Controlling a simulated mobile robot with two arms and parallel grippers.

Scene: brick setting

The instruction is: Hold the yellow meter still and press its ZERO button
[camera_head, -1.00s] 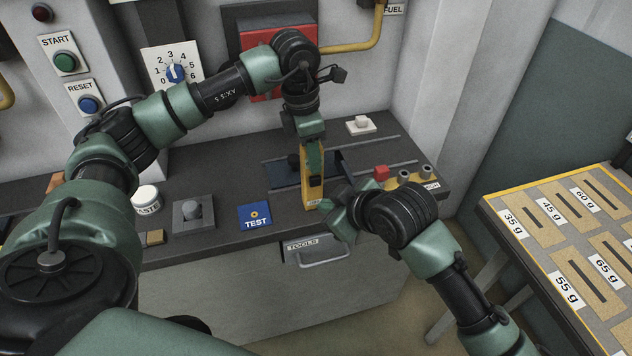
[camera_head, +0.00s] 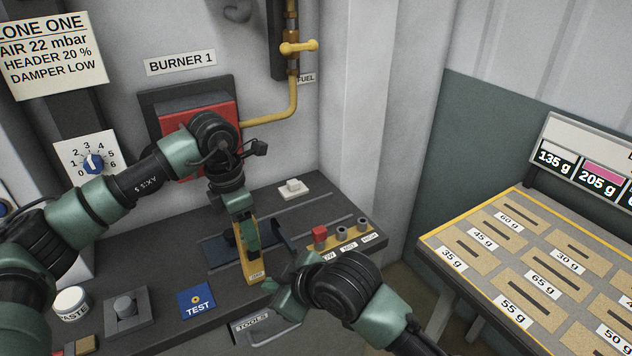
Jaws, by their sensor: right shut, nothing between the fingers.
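The yellow meter (camera_head: 254,266) stands in a dark holder (camera_head: 218,251) on the bench, with its narrow face toward me. A small pale label shows low on that face, too small to read. My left gripper (camera_head: 246,236) comes down from above and is closed around the meter's upper part, hiding much of it. My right gripper (camera_head: 276,296) is shut and empty, just right of the meter's lower front end. I cannot tell whether it touches the meter. I cannot make out the ZERO button.
A slotted weight board (camera_head: 470,262) is at the right.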

